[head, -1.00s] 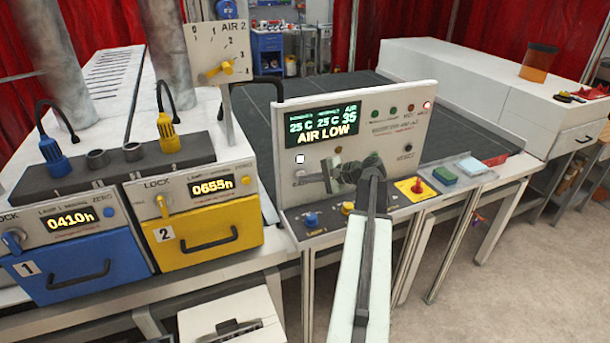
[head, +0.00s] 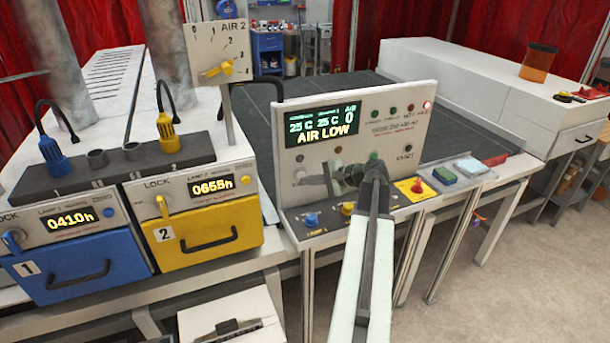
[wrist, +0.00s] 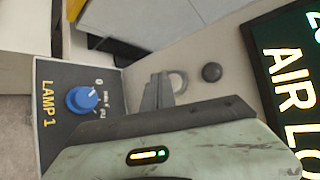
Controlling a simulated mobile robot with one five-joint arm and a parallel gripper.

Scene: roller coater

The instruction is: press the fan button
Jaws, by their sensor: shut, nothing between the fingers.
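The control panel (head: 375,100) stands upright in the middle of the head view. On its lower left is a small pale round button (head: 299,176), with a small dark round light (head: 299,158) above it. No label on either is readable, so I cannot confirm which is the fan button. In the wrist view the pale ringed button (wrist: 179,82) is right by my fingertips, with the dark round light (wrist: 211,72) farther right. My gripper (wrist: 158,92) is shut and empty at the panel face. I cannot tell whether it touches the button. My gripper (head: 328,180) partly hides the panel.
The display (head: 322,124) reads AIR LOW, with AIR at 0. A red light (head: 427,105) is lit. Below are a blue LAMP 1 knob (head: 311,220), a yellow knob (head: 347,208) and a red switch (head: 417,186). Blue (head: 80,265) and yellow (head: 205,235) drawers stand left.

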